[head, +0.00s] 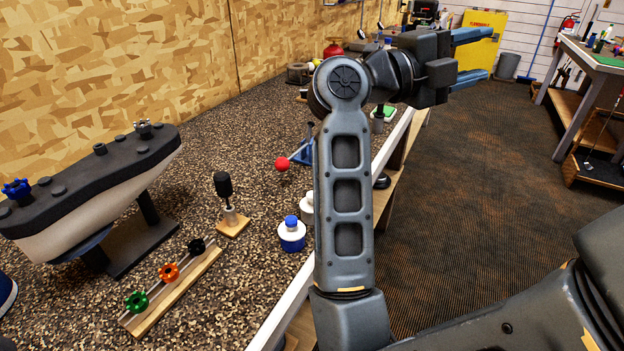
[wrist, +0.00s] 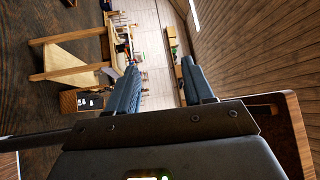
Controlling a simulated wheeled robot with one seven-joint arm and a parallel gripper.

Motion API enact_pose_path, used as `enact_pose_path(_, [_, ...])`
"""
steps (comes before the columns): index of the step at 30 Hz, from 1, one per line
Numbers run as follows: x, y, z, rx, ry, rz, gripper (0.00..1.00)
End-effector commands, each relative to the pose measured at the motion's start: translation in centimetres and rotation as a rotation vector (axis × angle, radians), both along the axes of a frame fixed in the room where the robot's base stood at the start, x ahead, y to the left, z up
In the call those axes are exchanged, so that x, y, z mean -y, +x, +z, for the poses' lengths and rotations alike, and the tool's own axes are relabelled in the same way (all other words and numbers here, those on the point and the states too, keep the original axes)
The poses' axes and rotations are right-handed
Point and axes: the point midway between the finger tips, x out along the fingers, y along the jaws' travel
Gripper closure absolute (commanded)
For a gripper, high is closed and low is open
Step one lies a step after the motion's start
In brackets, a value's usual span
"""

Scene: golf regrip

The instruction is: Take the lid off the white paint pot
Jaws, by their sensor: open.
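A small white pot (head: 307,207) stands on the speckled bench, mostly hidden behind my arm; its top cannot be made out. In front of it is a white pot with a blue band and a blue cap (head: 291,236). I cannot tell for sure which one is the white paint pot. My gripper (head: 487,55) is open and empty, up in the air beyond the bench's right edge, pointing right and well away from both pots. Its two blue-grey fingers are apart in the wrist view (wrist: 154,65), which shows neither pot.
A wooden strip with green, orange and black knobs (head: 170,272), a black-handled tool on a wooden block (head: 230,205) and a red ball on a rod (head: 282,164) stand near the pots. A padded stand (head: 90,185) is at left. Open floor (head: 480,190) lies right of the bench.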

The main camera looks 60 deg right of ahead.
Motion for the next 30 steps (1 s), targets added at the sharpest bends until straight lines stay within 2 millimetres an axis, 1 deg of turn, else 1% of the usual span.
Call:
enact_pose_path(1, [0.3,0.2,-1.1,0.077,0.097,-0.012,0.48])
enact_pose_path(4, [0.5,1.0,-4.0,0.208,0.297,-0.022,0.48])
enact_pose_path(8, [-0.4,3.3,-7.9,0.370,0.570,-0.004,0.48])
enact_pose_path(9, [-0.9,4.2,-9.0,0.417,0.658,0.011,0.48])
enact_pose_path(11, [-2.0,6.0,-10.6,0.488,0.788,0.039,0.48])
enact_pose_path(12, [-2.9,7.2,-11.6,0.533,0.876,0.061,0.48])
enact_pose_path(14, [-4.4,9.2,-12.8,0.598,1.006,0.101,0.48])
enact_pose_path(15, [-5.5,10.5,-13.4,0.638,1.087,0.129,0.48])
enact_pose_path(18, [-8.3,13.6,-14.4,0.721,1.268,0.204,0.48])
enact_pose_path(22, [-11.2,16.6,-14.8,0.795,1.433,0.287,0.48])
enact_pose_path(25, [-12.6,17.9,-14.8,0.826,1.505,0.328,0.48])
enact_pose_path(28, [-13.2,18.4,-15.1,0.838,1.535,0.346,0.48])
enact_pose_path(30, [-13.3,18.5,-15.7,0.838,1.541,0.348,0.48])
